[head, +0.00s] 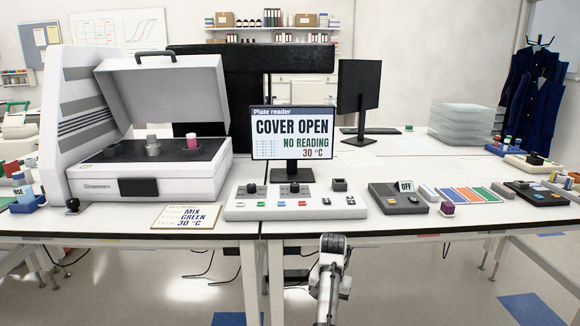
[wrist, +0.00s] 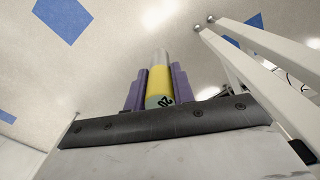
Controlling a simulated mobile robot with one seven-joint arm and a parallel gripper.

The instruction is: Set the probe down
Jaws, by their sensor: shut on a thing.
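My gripper (wrist: 158,88) shows in the wrist view with its two purple fingers closed on a slim upright-looking piece, which I take to be the probe (wrist: 160,78). The probe has a silver end, a yellow band and a grey-green part with dark marking that looks like "20". The fingers touch it on both sides. Behind them in that view is pale floor, so the probe is held clear of any surface. In the head view part of my arm shows at the bottom, below the bench's front edge; the gripper and probe cannot be made out there.
The white plate reader (head: 150,175) stands open on the bench (head: 350,218). A monitor (head: 292,135) reads "COVER OPEN, NO READING, 30 °C". A control panel (head: 240,212), a card reading "MIX GREEN 30 °C" (head: 186,216) and a dark box marked OFF (head: 398,199) line the front. White bench legs (wrist: 255,75) show in the wrist view.

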